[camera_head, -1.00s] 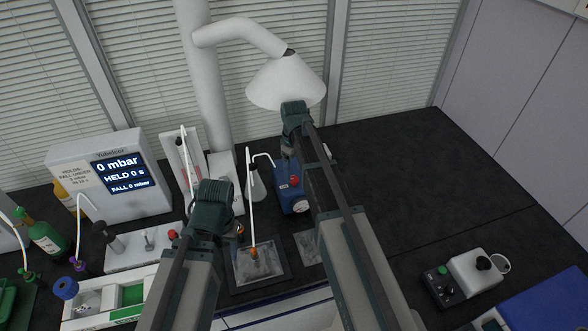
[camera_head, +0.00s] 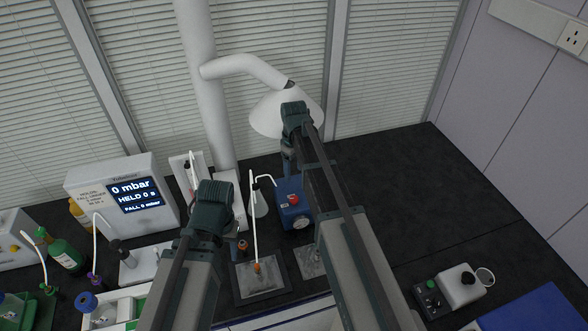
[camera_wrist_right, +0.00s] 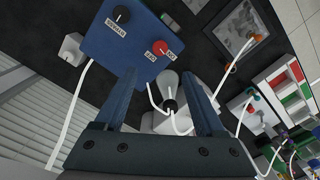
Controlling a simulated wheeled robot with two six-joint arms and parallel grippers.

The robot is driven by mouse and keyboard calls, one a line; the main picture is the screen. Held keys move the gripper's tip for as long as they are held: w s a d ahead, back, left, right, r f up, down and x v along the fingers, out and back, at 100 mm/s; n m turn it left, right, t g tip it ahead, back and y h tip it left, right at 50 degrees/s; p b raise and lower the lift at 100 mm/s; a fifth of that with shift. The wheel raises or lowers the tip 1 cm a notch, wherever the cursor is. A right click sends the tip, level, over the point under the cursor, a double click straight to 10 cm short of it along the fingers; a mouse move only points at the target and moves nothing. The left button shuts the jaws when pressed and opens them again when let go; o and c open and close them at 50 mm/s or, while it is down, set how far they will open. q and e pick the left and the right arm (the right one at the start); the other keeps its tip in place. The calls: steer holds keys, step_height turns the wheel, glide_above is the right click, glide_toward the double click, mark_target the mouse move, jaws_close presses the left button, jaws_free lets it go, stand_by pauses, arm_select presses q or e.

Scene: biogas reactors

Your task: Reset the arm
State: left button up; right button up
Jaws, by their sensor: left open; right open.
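My left gripper (camera_head: 211,207) is raised above the bench in the head view, left of centre. My right gripper (camera_head: 297,118) is raised further back, in front of the white extraction hood (camera_head: 278,122). Both arms point forward to the back of the bench. In the right wrist view, the two fingers of my right gripper (camera_wrist_right: 160,85) are apart with nothing held between them. A blue box (camera_wrist_right: 135,38) with a black knob and a red knob lies beyond them. The left fingertips are too small to make out in the head view.
The blue device (camera_head: 291,205) with a gauge stands below my right gripper. A white pressure display (camera_head: 155,215) reads 0 mbar at the left. Bottles, tubes and a framed pad (camera_head: 244,290) crowd the left front. The black bench (camera_head: 410,190) at the right is largely clear.

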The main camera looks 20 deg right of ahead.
steer(key=s+a+f+m+b, duration=0.1)
steer(key=s+a+f+b, duration=0.3)
steer(key=s, duration=0.4)
steer(key=s+a+f+m+b, duration=0.1)
steer(key=s+a+f+b, duration=0.4)
steer(key=s, duration=0.3)
steer(key=s+a+f+m+h+b, duration=0.1)
steer(key=s+a+f+b, duration=0.3)
steer(key=s+f+b, duration=0.2)
steer(key=shift+s+a+f+m+b, duration=0.15)
steer(key=shift+s+f+m+b, duration=0.25)
steer(key=shift+s, duration=0.65)
